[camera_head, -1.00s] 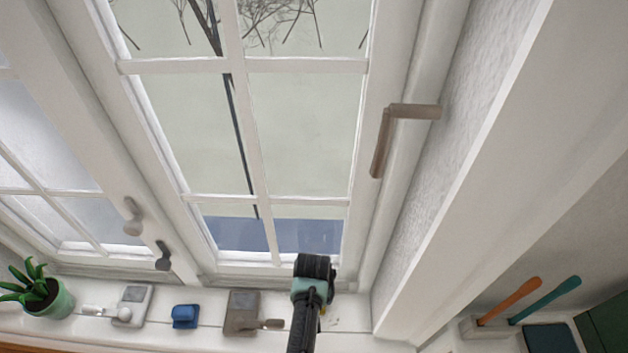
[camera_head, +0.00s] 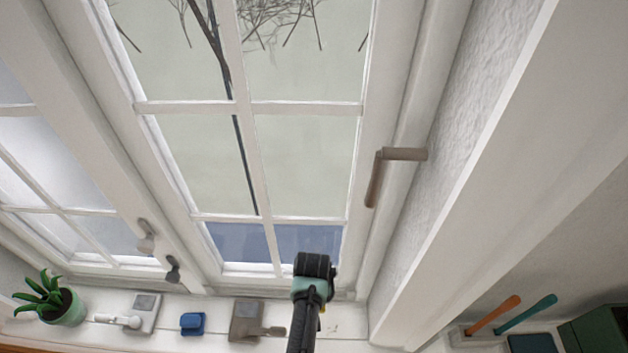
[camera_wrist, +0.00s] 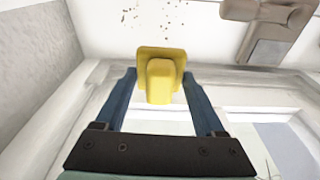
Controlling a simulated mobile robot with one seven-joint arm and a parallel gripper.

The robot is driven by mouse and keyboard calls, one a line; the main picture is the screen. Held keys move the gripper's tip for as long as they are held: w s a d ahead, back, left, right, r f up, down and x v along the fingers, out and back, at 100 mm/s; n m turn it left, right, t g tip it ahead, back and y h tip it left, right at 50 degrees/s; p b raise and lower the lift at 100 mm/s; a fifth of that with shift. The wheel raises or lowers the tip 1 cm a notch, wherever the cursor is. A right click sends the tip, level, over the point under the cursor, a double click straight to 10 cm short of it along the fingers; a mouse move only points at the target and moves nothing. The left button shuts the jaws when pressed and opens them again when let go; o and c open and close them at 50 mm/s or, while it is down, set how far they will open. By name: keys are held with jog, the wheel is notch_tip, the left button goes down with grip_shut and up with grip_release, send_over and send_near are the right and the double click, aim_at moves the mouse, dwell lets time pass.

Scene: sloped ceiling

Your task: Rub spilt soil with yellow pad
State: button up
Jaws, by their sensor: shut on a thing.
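The yellow pad (camera_wrist: 160,76) is between the blue fingers of my gripper (camera_wrist: 158,84) in the wrist view, and the gripper is shut on it. The spilt soil (camera_wrist: 168,22) is a scatter of small brown specks on the white sill, beyond the pad at the top of the wrist view. The pad looks apart from the specks in the picture; its height above the sill is hard to tell. Faint specks also show right of my gripper in the head view.
On the sill (camera_head: 345,325) stand a potted plant (camera_head: 62,306), a white latch piece (camera_head: 140,312), a blue block (camera_head: 192,323) and a grey-brown latch piece (camera_head: 248,322). A window with a handle (camera_head: 375,178) rises behind. Orange (camera_head: 494,314) and teal (camera_head: 526,313) handles lie at the lower right.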

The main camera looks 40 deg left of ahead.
notch_tip(320, 180, up, 3)
jog(key=p, duration=0.3)
jog(key=shift+f, duration=0.1)
jog(key=shift+d, duration=0.1)
dwell(0.7)
